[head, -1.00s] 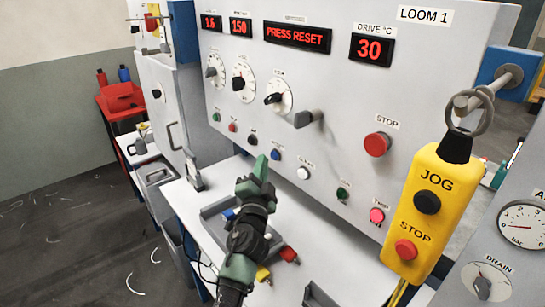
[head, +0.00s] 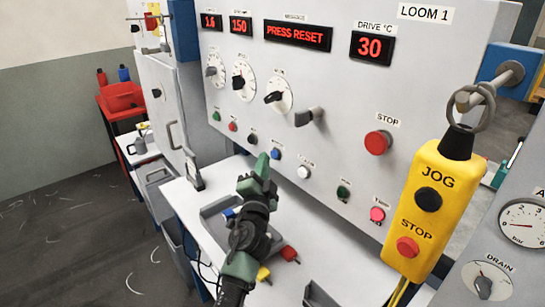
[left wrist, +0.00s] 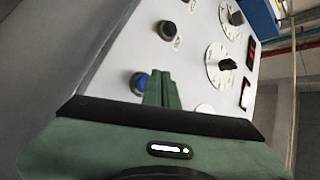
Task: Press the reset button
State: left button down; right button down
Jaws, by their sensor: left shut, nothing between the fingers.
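The loom panel (head: 340,130) has a display (head: 297,34) reading PRESS RESET. A row of small buttons runs along its lower part. A blue button (head: 276,154) is in that row; its label is too small to read, so I cannot tell for sure that it is the reset button. My left gripper (head: 263,162) is shut and empty, its fingers pointing at the panel just left of the blue button. In the left wrist view the blue button (left wrist: 138,83) is partly hidden behind the shut fingers (left wrist: 158,89); I cannot tell whether they touch. My right gripper is out of view.
A black button (head: 252,140) and a white button (head: 303,172) flank the blue one. A red STOP button (head: 377,143) and a grey lever (head: 309,116) stick out. A yellow JOG pendant (head: 428,215) hangs at the right. A grey tray (head: 214,223) lies below my left arm.

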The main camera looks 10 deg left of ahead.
pick_arm(q)
jog(key=shift+w+d+b, duration=0.4)
jog(key=shift+w+d, duration=0.05)
jog(key=shift+w, duration=0.05)
dwell(0.8)
dwell(0.4)
jog(key=shift+s+a+p, duration=0.45)
jog(key=shift+s+a, duration=0.05)
jog(key=shift+s, duration=0.2)
jog(key=s+a+p, duration=0.1)
jog(key=s, duration=0.1)
jog(key=s+a+p, duration=0.1)
jog(key=s+a, duration=0.1)
jog(key=shift+a, duration=0.1)
dwell(1.3)
